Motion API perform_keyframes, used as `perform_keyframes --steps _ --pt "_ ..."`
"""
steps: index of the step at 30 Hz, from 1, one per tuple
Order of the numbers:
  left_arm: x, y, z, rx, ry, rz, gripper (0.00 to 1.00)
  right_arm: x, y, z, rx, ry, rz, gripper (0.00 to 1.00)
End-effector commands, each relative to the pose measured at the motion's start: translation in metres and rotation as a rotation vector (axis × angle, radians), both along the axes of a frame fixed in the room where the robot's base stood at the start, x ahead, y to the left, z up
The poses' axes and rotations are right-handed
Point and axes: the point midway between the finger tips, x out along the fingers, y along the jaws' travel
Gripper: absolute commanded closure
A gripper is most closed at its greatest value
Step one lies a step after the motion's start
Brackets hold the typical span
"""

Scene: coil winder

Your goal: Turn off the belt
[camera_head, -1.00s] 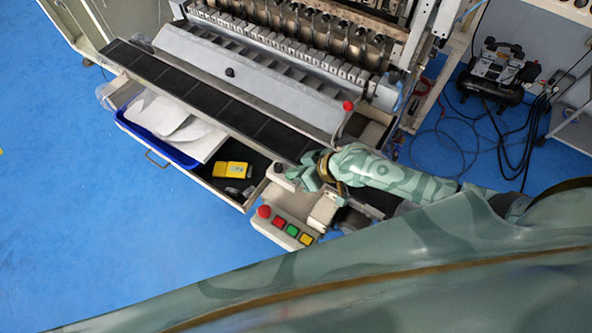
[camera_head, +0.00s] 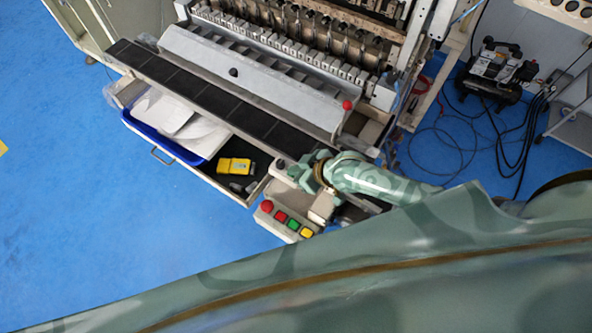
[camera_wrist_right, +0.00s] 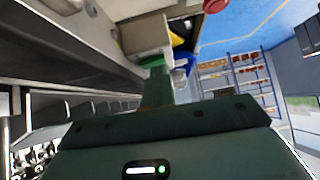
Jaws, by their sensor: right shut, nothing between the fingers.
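The control box (camera_head: 322,207) stands at the front right end of the dark belt (camera_head: 205,97). Its sloped face carries a red mushroom button (camera_head: 267,206), a red button (camera_head: 281,216), a green button (camera_head: 293,224) and a yellow button (camera_head: 306,232). A small dark knob (camera_head: 281,164) sits on a light block at the belt's end. My right gripper (camera_head: 296,172) is shut and empty just right of that knob, above the buttons in the picture; contact cannot be told. Its green fingers (camera_wrist_right: 155,88) point at a beige block (camera_wrist_right: 147,36) in the wrist view. My left gripper is out of view.
An open drawer (camera_head: 214,181) holds a blue tray (camera_head: 165,144) with white sheets and a yellow device (camera_head: 234,165). The machine's grey cover (camera_head: 250,80) has a red knob (camera_head: 347,105). A compressor (camera_head: 497,72) and cables lie right.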

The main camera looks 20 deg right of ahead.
Motion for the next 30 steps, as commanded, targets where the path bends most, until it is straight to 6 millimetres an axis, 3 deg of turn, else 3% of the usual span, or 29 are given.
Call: perform_keyframes --steps 1,13,17,22,30 --pt "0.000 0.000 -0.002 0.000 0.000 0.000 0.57 -0.001 -0.011 -0.009 -0.029 0.012 -0.003 1.00" --pt "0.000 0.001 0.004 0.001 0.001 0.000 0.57 0.001 -0.014 -0.002 -0.032 0.007 -0.005 1.00" --pt "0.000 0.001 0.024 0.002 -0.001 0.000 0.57 0.000 -0.012 0.017 -0.028 0.004 -0.006 1.00" --pt "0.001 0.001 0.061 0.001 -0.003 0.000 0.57 -0.001 -0.010 0.054 -0.019 -0.007 -0.007 1.00" --pt "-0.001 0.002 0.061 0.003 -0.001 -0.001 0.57 -0.038 -0.038 0.090 -0.015 -0.008 -0.006 1.00"
